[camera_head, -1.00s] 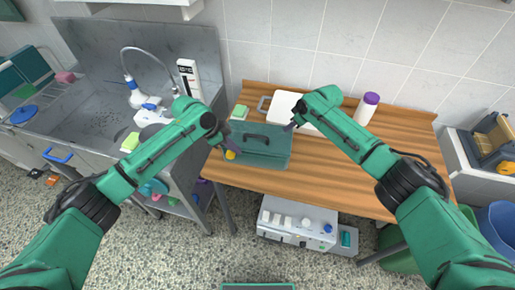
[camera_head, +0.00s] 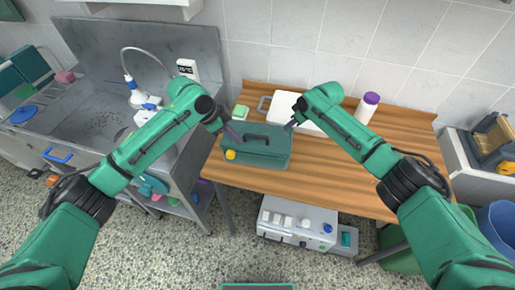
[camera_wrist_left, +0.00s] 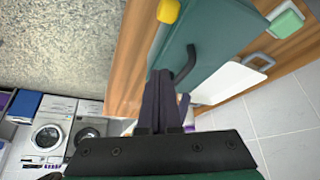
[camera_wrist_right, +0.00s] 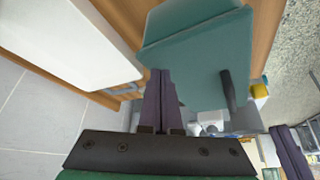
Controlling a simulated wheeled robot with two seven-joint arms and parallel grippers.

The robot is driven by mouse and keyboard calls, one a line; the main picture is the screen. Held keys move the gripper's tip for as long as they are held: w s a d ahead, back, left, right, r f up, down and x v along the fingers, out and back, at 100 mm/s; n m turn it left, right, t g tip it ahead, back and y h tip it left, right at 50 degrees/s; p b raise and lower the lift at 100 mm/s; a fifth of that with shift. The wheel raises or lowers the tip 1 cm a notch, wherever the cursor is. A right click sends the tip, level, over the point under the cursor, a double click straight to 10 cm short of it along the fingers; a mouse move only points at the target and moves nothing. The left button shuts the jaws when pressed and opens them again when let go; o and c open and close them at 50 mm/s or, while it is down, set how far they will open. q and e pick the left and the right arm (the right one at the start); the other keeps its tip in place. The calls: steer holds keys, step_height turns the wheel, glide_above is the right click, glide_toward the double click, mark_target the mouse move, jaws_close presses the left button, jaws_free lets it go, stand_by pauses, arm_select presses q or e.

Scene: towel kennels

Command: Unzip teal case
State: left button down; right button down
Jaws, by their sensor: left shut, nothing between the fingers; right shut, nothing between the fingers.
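The teal case (camera_head: 270,160) lies on the wooden table, with a dark handle (camera_head: 256,138) on top and a yellow tab (camera_head: 230,155) at its front left corner. My left gripper (camera_head: 238,138) is shut and empty above the case's left part, beside the handle and behind the tab. The left wrist view shows its fingertips (camera_wrist_left: 165,80) near the handle (camera_wrist_left: 186,65), apart from the tab (camera_wrist_left: 168,11). My right gripper (camera_head: 290,126) is shut and empty at the case's back right corner; its fingertips (camera_wrist_right: 160,76) show near the case's edge (camera_wrist_right: 195,45). Contact is unclear.
Behind the case are a white board (camera_head: 285,104) with a grey handle and a green sponge block (camera_head: 240,112). A white bottle with a purple cap (camera_head: 368,107) stands at the back right. The table's right part is clear (camera_head: 340,175). A sink (camera_head: 90,120) is left.

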step_height(320, 180, up, 6)
stand_by(0.5)
stand_by(0.4)
